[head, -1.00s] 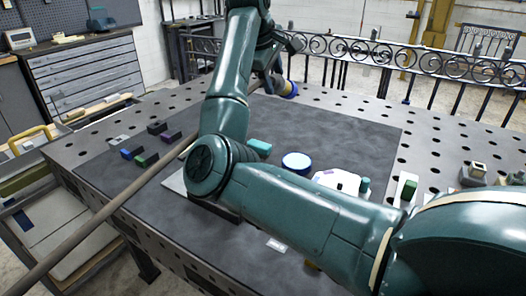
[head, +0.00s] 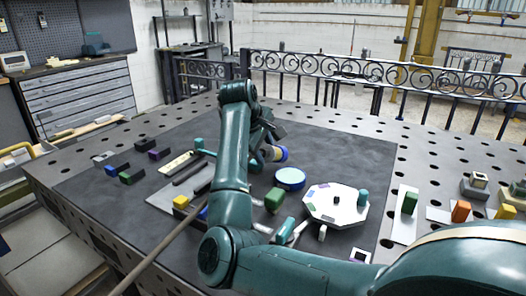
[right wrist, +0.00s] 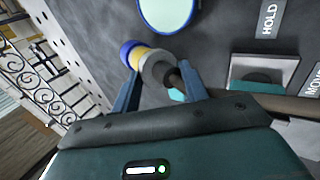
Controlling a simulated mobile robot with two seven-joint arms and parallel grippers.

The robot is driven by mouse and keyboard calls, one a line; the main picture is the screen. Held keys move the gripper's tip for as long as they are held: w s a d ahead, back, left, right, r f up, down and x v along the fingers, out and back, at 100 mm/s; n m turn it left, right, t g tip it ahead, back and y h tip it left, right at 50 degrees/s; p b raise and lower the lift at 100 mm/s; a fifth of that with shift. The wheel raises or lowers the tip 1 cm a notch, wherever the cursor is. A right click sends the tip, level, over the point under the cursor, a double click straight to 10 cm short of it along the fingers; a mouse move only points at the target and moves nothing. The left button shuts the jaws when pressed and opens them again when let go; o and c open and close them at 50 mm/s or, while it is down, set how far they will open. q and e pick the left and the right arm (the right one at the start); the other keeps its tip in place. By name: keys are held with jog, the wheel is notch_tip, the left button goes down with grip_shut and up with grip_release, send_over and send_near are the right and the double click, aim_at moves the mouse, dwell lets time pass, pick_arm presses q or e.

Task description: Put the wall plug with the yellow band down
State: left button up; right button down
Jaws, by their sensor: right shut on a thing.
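The wall plug with the yellow band (head: 271,153) is a cylinder with a blue end, a yellow band and a grey body. It also shows in the right wrist view (right wrist: 144,60), lying between the fingers. My right gripper (right wrist: 163,88) is shut on it, with the blue end pointing away from the palm. I cannot tell whether the plug touches the dark mat (head: 345,150). My left gripper is not in view.
A round pale-blue-topped piece (head: 290,179), a green block (head: 274,200) and a white many-sided board (head: 337,205) stand close to the plug. Several small blocks lie on the left. The mat behind and right of the plug is clear. A scroll railing (head: 350,68) stands behind the table.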

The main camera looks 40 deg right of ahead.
jog(key=shift+f, duration=0.5)
jog(key=c, duration=0.7)
grip_release()
jog(key=shift+c, duration=0.2)
